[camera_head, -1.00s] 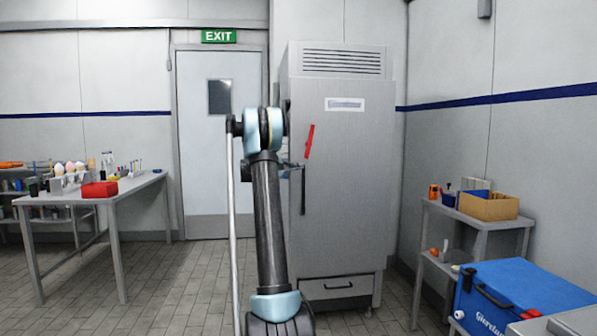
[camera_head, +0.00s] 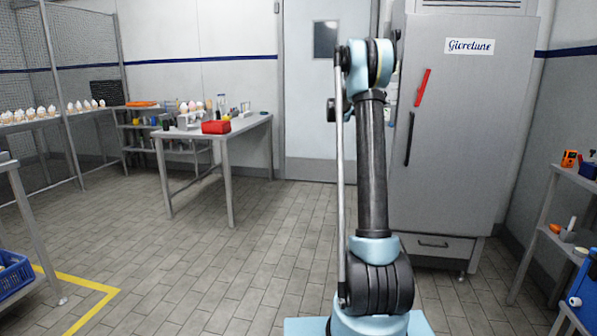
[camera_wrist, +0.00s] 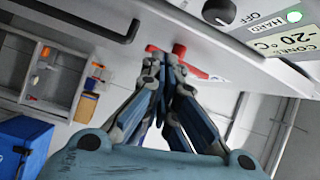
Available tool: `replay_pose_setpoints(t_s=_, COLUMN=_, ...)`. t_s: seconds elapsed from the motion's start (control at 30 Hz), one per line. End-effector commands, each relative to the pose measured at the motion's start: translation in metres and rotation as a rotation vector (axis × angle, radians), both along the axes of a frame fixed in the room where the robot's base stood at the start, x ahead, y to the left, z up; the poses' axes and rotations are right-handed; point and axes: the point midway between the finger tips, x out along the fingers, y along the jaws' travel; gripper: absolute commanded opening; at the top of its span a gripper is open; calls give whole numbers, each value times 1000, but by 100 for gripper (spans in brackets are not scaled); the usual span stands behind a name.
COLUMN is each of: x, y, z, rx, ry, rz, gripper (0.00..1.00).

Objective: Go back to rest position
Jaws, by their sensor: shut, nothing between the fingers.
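My gripper (camera_wrist: 170,78) shows in the wrist view with its two blue-grey fingers together and nothing between them. In the head view my arm stands upright in front of the tall grey freezer cabinet (camera_head: 450,120); the gripper cannot be made out behind it. The freezer door is closed in the head view, with a red handle (camera_head: 422,88) and a dark vertical bar (camera_head: 410,138). In the wrist view a red handle (camera_wrist: 205,73) appears behind the fingertips; I cannot tell whether they touch it.
A metal table (camera_head: 227,139) with a red box (camera_head: 216,127) stands left of the door (camera_head: 311,120). A shelf (camera_head: 565,205) stands at the right edge. A blue crate (camera_head: 14,273) is at lower left. Tiled floor (camera_head: 230,265) is clear between table and arm.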

Motion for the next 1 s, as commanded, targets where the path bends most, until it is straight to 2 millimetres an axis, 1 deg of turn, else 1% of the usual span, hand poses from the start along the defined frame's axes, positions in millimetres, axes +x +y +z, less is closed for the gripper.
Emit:
replay_pose_setpoints(t_s=0.03, x=-3, y=6, z=15, rx=-30, ry=1, rz=54, gripper=0)
replay_pose_setpoints(t_s=0.1, x=-3, y=17, z=35, rx=-77, ry=6, rz=142, gripper=0)
replay_pose_setpoints(t_s=0.17, x=-4, y=28, z=51, rx=-118, ry=15, rz=217, gripper=0)
replay_pose_setpoints(t_s=0.2, x=-5, y=36, z=60, rx=-144, ry=21, rz=267, gripper=0)
replay_pose_setpoints(t_s=0.33, x=-12, y=67, z=85, rx=-226, ry=54, rz=427, gripper=0)
replay_pose_setpoints(t_s=0.4, x=-18, y=85, z=95, rx=-268, ry=78, rz=511, gripper=0)
replay_pose_setpoints(t_s=0.5, x=-28, y=113, z=103, rx=-325, ry=119, rz=632, gripper=0)
replay_pose_setpoints(t_s=0.63, x=-48, y=151, z=105, rx=-394, ry=187, rz=785, gripper=0)
replay_pose_setpoints(t_s=0.77, x=-73, y=189, z=96, rx=-456, ry=269, rz=934, gripper=0)
replay_pose_setpoints(t_s=0.8, x=-81, y=200, z=91, rx=-473, ry=297, rz=978, gripper=0)
replay_pose_setpoints(t_s=0.87, x=-96, y=217, z=82, rx=-496, ry=343, rz=1045, gripper=0)
replay_pose_setpoints(t_s=0.97, x=-123, y=244, z=63, rx=-531, ry=426, rz=1150, gripper=0)
replay_pose_setpoints(t_s=1.0, x=-134, y=255, z=54, rx=-544, ry=461, rz=1191, gripper=0)
